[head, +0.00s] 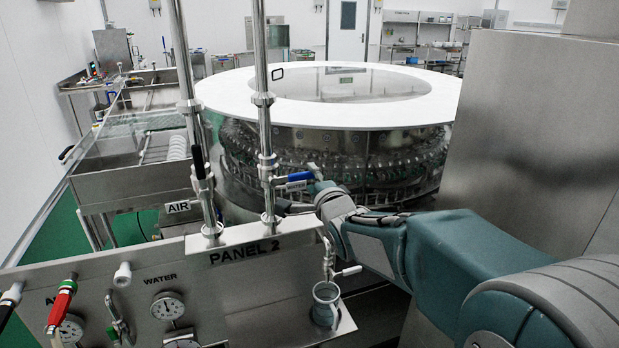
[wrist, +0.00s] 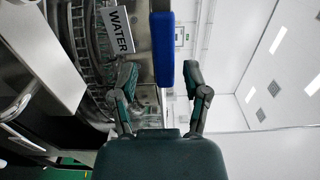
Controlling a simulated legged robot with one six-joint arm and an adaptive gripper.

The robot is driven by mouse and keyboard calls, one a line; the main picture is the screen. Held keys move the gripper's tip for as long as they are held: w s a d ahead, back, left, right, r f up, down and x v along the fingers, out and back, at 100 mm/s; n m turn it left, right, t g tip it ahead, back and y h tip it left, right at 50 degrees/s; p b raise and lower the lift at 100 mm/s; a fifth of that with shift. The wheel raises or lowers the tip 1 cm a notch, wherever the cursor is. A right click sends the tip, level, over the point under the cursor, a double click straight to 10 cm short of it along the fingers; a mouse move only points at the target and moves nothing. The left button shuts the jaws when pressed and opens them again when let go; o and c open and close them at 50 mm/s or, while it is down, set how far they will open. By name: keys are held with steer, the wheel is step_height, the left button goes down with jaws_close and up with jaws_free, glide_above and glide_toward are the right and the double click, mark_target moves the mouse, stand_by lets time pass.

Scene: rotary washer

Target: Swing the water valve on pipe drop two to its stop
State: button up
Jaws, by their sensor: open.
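The water valve's blue handle (head: 300,177) sticks out to the right, roughly level, from the right-hand pipe drop (head: 264,110) above Panel 2. My gripper (head: 302,187) is at the handle's free end, reaching in from the right. In the wrist view, the blue handle (wrist: 164,50) lies between the two spread fingers of my gripper (wrist: 159,75), with visible gaps on both sides. The gripper is open and does not hold the handle. A WATER tag (wrist: 117,30) hangs beside the handle. The valve body is mostly hidden in the wrist view.
Panel 2 (head: 240,290) has gauges and hose fittings below. The round washer (head: 230,92) stands behind. A large steel cabinet (head: 540,130) closes off the right side.

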steer(key=v, duration=1)
steer(key=shift+s, duration=0.15)
